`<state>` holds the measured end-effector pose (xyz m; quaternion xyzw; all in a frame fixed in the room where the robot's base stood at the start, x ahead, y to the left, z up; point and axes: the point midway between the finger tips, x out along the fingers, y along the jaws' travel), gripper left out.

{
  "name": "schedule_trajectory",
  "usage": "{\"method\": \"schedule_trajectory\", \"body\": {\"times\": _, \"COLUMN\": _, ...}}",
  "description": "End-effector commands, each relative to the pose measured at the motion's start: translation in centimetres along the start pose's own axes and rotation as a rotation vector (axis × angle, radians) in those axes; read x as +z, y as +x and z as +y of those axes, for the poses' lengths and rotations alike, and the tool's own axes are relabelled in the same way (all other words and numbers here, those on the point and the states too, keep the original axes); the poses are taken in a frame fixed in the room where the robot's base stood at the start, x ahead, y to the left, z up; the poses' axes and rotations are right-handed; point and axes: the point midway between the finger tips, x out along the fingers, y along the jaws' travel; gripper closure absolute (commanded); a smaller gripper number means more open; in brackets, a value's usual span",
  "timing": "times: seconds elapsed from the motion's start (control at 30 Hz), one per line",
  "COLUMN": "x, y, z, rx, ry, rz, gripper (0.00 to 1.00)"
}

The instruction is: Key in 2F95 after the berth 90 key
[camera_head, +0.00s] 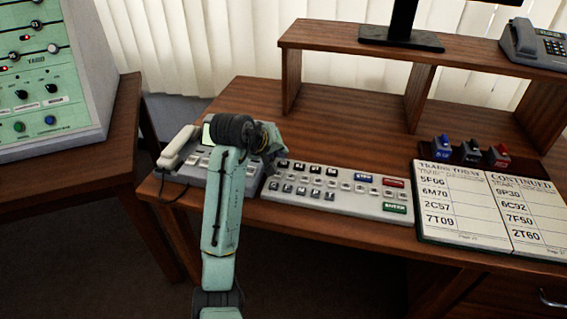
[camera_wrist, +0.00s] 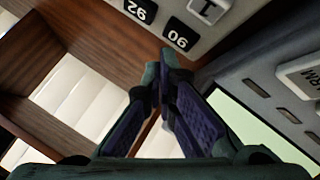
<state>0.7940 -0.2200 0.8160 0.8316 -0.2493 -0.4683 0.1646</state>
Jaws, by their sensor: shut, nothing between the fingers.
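The grey keypad (camera_head: 340,205) lies on the desk with rows of small black and white keys, a blue key, a red key and a green key (camera_head: 397,208). In the wrist view the black 90 key (camera_wrist: 177,38) is just beyond my fingertips, with a black 92 key (camera_wrist: 139,10) and part of a light key (camera_wrist: 208,10) near it. My gripper (camera_wrist: 161,72) is shut and empty, close to the 90 key; contact cannot be told. In the head view my gripper (camera_head: 273,160) is at the keypad's upper left corner, partly hidden by my arm.
A telephone-like unit with a pale screen (camera_head: 207,133) stands left of the keypad, beside my gripper. An open book of train codes (camera_head: 470,215) lies right. Blue, black and red items (camera_head: 470,151) stand behind it. A raised shelf (camera_head: 400,56) spans the back.

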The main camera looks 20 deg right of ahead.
Motion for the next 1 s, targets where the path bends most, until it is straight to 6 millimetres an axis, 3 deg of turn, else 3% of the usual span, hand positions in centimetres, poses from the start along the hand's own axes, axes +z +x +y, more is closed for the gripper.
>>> {"method": "schedule_trajectory", "body": {"times": 1.0, "x": 0.63, "y": 0.86, "z": -0.62, "rx": 0.0, "ry": -0.001, "rz": 0.0, "gripper": 1.0}}
